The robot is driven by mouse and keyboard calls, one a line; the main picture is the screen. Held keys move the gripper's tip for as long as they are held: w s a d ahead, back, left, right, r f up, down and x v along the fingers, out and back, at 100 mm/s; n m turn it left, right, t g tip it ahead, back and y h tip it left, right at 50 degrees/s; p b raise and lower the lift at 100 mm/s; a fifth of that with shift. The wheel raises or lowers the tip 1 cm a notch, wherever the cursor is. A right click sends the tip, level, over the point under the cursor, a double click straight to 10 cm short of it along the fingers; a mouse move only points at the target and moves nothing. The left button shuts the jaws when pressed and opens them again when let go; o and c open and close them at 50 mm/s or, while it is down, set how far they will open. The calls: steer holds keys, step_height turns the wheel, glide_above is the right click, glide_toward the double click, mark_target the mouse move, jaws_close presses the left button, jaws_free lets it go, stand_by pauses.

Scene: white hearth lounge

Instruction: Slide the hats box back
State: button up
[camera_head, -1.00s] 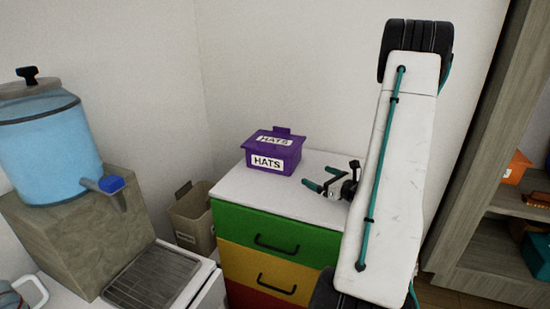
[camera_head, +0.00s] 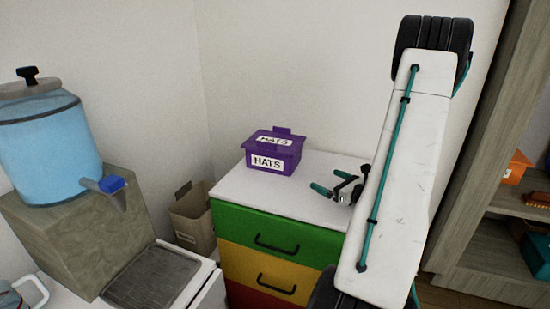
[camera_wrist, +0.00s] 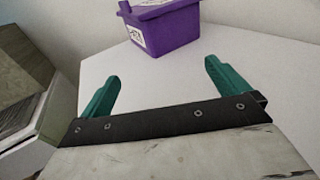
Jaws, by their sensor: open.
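The purple box labelled HATS (camera_head: 273,151) stands upright on the white top (camera_head: 246,184) of a drawer unit, toward the back left. Its lid also carries a HATS label. My gripper (camera_head: 326,189) is to the right of the box, above the white top, open and empty, with a clear gap between them. In the wrist view, the teal fingers of my gripper (camera_wrist: 165,85) are spread apart, and the purple box (camera_wrist: 168,28) is beyond them near the top middle, with part of its label showing. The box's upper part is cut off there.
The drawer unit has green, yellow and red drawers (camera_head: 265,260). A beige bin (camera_head: 193,218) stands on its left. A blue drink dispenser (camera_head: 50,150) is further left. A wooden shelf (camera_head: 485,200) is at the right. The white top between gripper and box is bare.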

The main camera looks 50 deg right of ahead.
steer(key=s, duration=0.6)
steer(key=shift+a+r, duration=0.25)
steer(key=shift+a, duration=0.05)
steer(key=shift+a+f, duration=0.15)
steer(key=shift+a, duration=0.05)
steer(key=a+n+y, duration=0.2)
steer(key=a, duration=0.1)
steer(key=a+n+g+y, duration=0.1)
steer(key=a+n+y, duration=0.1)
steer(key=a, duration=0.1)
steer(key=shift+a+g+y, duration=0.1)
steer(key=shift+g+y, duration=0.2)
steer(key=a+r+n+g+y, duration=0.3)
steer(key=a+n+g, duration=0.2)
steer(key=a+n, duration=0.3)
steer(key=a+r+n+g+y, duration=0.4)
steer(key=a+n+g, duration=0.15)
steer(key=a, duration=0.45)
steer(key=s+a+r+n+g+h, duration=0.1)
steer(key=s+a+r+n+h, duration=0.2)
steer(key=a+r+n+h, duration=0.2)
steer(key=s+a+r+n+g+h, duration=0.2)
steer(key=a+r+n+h, duration=0.3)
steer(key=a+n, duration=0.6)
steer(key=shift+s+a+r+n, duration=0.2)
steer(key=shift+s+r+n, duration=0.35)
steer(key=shift+r+n, duration=0.85)
steer(key=shift+f+n+g, duration=0.25)
steer(key=shift+f+n, duration=0.1)
steer(key=shift+f, duration=0.05)
